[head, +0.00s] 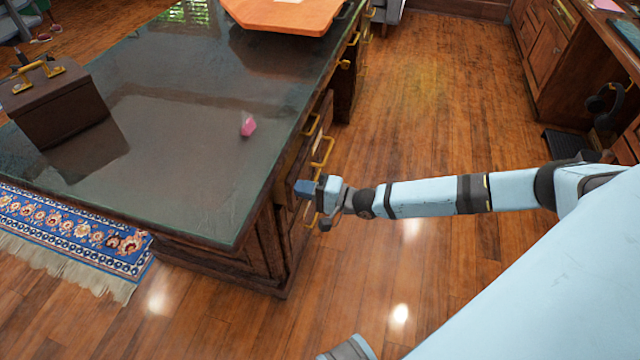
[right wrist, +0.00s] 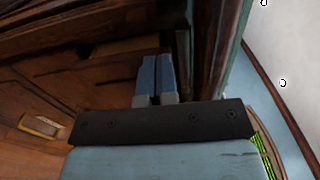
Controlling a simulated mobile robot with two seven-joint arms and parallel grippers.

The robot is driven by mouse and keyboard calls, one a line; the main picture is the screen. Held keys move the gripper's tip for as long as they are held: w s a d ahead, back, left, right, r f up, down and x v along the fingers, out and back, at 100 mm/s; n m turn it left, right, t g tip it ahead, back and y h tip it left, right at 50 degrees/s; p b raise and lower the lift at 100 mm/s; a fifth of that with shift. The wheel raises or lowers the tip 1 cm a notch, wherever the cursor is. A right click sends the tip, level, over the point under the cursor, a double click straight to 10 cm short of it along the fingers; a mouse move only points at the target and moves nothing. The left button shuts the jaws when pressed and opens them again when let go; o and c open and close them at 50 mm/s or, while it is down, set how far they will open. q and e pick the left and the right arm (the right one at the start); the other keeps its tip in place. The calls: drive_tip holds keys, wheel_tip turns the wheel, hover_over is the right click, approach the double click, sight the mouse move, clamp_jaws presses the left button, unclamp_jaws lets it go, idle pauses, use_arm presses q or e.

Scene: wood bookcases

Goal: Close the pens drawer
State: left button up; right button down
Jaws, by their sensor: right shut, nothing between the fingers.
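The wooden desk (head: 150,140) has a dark, glossy top and a column of drawers with gold handles on its right side. One drawer (head: 318,133) in that column seems to stand out a little past the desk edge; its inside and any pens are hidden. My right gripper (head: 304,189) is shut and empty, close against the drawer fronts near the desk's front right corner. I cannot tell whether it touches. In the right wrist view its blue fingertips (right wrist: 156,76) are together in front of dark wood. A gold handle (right wrist: 42,127) shows at lower left. My left gripper is not in view.
A dark box (head: 60,108) with gold handles, a small pink object (head: 248,125) and an orange board (head: 285,12) are on the desk. Wood floor (head: 430,100) is clear right of the desk. Wooden cabinets (head: 545,50) stand far right; a patterned rug (head: 75,235) lies at left.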

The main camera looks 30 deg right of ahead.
drive_tip(key=shift+w+a, duration=0.2)
drive_tip(key=shift+w, duration=0.1)
drive_tip(key=shift+a, duration=0.1)
